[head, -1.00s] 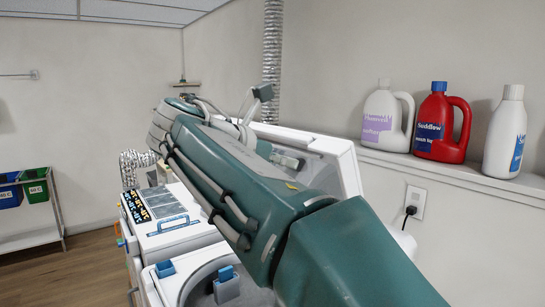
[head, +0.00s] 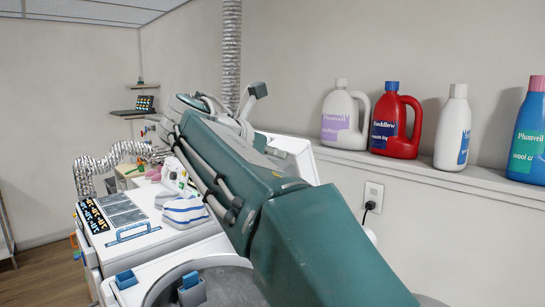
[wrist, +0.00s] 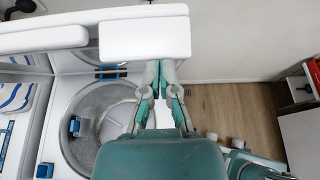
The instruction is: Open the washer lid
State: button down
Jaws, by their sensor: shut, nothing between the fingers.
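The white washer lid (head: 300,158) stands raised behind my arm in the head view, mostly hidden by it. In the wrist view a white lid panel (wrist: 145,40) crosses the top. Below it lies the washer's open round drum (wrist: 98,112), which also shows in the head view (head: 235,288), partly covered by my arm. My gripper (wrist: 162,66) is shut and empty, its fingertips at the lower edge of the lid panel near its right end. I cannot tell whether they touch it. The fingertips are hidden behind my arm in the head view.
Folded cloths (head: 185,212) lie on the neighbouring white machine (head: 130,235) at left. A wall ledge (head: 420,168) at right holds several bottles, including a red jug (head: 396,122). A plug sits in a wall outlet (head: 372,198). Wooden floor (wrist: 235,105) is open right of the washer.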

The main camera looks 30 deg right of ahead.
aim_at(299, 138)
jog(key=d+r, duration=0.1)
jog(key=d, duration=0.1)
jog(key=w+d+r, duration=0.1)
jog(key=d, duration=0.1)
jog(key=w+d+r, duration=0.1)
jog(key=d, duration=0.1)
jog(key=shift+d+r, duration=0.1)
jog(key=shift+s+f, duration=0.1)
jog(key=shift+f, duration=0.1)
